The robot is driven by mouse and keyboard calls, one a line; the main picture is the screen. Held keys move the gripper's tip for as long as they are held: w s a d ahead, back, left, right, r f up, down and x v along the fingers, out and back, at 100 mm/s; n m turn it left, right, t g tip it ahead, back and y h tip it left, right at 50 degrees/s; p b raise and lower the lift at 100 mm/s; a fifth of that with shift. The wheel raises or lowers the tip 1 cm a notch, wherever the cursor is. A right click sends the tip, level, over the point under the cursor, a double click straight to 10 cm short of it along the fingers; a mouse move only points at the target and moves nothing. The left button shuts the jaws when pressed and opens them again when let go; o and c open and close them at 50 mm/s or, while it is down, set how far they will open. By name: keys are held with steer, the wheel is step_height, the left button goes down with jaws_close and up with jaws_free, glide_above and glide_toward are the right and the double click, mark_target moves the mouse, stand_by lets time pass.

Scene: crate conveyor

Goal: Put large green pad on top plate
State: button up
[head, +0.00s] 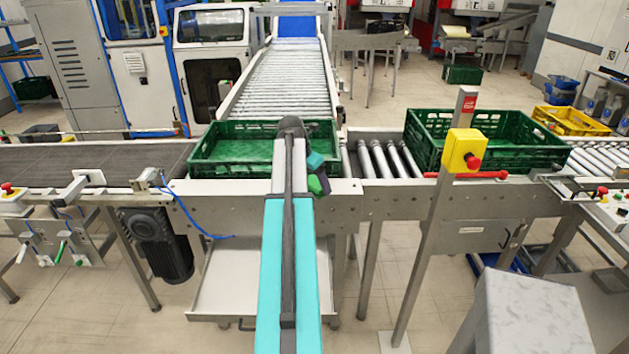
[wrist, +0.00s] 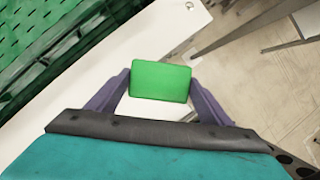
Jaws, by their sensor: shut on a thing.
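The green pad (wrist: 160,83) is a bright green rounded rectangle in the wrist view. My gripper (wrist: 158,90) is shut on it, with a purple finger at each side. In the head view my gripper (head: 318,184) is beside the front edge of the conveyor, right of my arm, with a small part of the green pad (head: 313,185) showing. The pad is held over or beside the pale conveyor frame; its height is hard to tell. I cannot pick out a top plate in either view.
A green crate (head: 225,173) stands on the conveyor behind my arm. Another green crate (head: 500,164) stands farther right. A post with a yellow emergency-stop box (head: 464,150) rises in front of the right conveyor. Bare rollers (head: 380,160) lie between the crates.

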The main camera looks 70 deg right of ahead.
mark_target(314, 182)
steer(key=shift+w+d+f+p, duration=0.1)
steer(key=shift+w+d+p, duration=0.15)
steer(key=shift+d, duration=0.45)
steer(key=shift+w+d+f+p, duration=0.1)
steer(key=shift+w+d+p, duration=0.15)
steer(key=shift+d, duration=0.5)
steer(key=shift+w+d+p, duration=0.15)
steer(key=shift+w+d, duration=0.15)
steer(key=shift+d, duration=0.4)
steer(key=shift+d, duration=0.1)
steer(key=shift+w+d, duration=0.1)
steer(key=shift+d, duration=0.1)
steer(key=shift+d+f+p, duration=0.1)
steer(key=shift+f+p, duration=0.05)
steer(key=shift+p, duration=0.2)
steer(key=shift+f+p, duration=0.7)
steer(key=shift+f, duration=1)
steer(key=shift+f, duration=0.1)
steer(key=o, duration=1)
steer(key=shift+c, duration=0.2)
steer(key=shift+r, duration=0.2)
